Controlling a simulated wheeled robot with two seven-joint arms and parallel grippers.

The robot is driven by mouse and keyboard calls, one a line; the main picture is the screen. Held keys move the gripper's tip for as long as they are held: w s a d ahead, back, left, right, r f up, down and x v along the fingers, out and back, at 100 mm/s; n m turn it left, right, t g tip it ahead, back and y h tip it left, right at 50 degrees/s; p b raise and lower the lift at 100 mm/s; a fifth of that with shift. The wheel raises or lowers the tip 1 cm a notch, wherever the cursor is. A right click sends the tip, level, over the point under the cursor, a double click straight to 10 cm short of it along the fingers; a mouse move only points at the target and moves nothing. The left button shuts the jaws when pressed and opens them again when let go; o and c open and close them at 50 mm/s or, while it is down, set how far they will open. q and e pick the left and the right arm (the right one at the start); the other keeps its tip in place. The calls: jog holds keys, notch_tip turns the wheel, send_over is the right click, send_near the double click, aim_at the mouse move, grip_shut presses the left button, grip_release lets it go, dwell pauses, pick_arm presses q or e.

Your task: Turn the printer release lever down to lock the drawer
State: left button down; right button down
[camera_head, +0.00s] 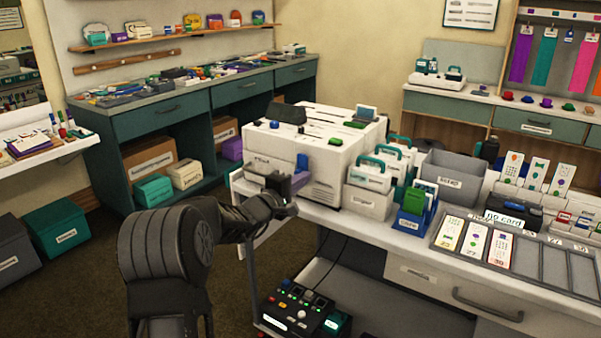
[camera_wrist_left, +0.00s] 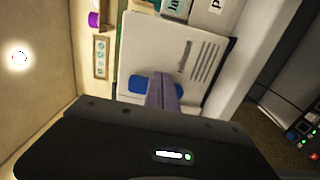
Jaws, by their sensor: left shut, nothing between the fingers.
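The white printer (camera_head: 305,150) stands on the left end of the table, with green and dark parts on its top. In the left wrist view its pale face (camera_wrist_left: 187,50) fills the middle, with a ribbed strip. A blue part (camera_wrist_left: 141,84) lies against that face, partly hidden behind my fingers; I cannot tell whether it is the release lever. My left gripper (camera_head: 290,183) is at the printer's front left side, shut and empty. Its narrow fingers (camera_wrist_left: 163,92) overlap the blue part; contact cannot be told. The drawer is not clearly visible. My right gripper is out of view.
White card boxes (camera_head: 368,200) and a blue card holder (camera_head: 412,218) stand right of the printer. A card tray (camera_head: 500,248) lies farther right. A black control box (camera_head: 300,310) sits low in front. Open floor lies to the left.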

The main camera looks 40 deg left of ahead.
aim_at(296, 171)
pick_arm(q)
jog(key=shift+a, duration=0.2)
jog(key=shift+a+r, duration=0.25)
jog(key=shift+r, duration=0.05)
jog(key=shift+a+b, duration=0.2)
jog(key=shift+b, duration=0.2)
jog(key=shift+a+r, duration=0.15)
jog(key=shift+a, duration=0.25)
jog(key=shift+a+b, duration=0.1)
jog(key=shift+b, duration=0.3)
jog(key=shift+a, duration=0.35)
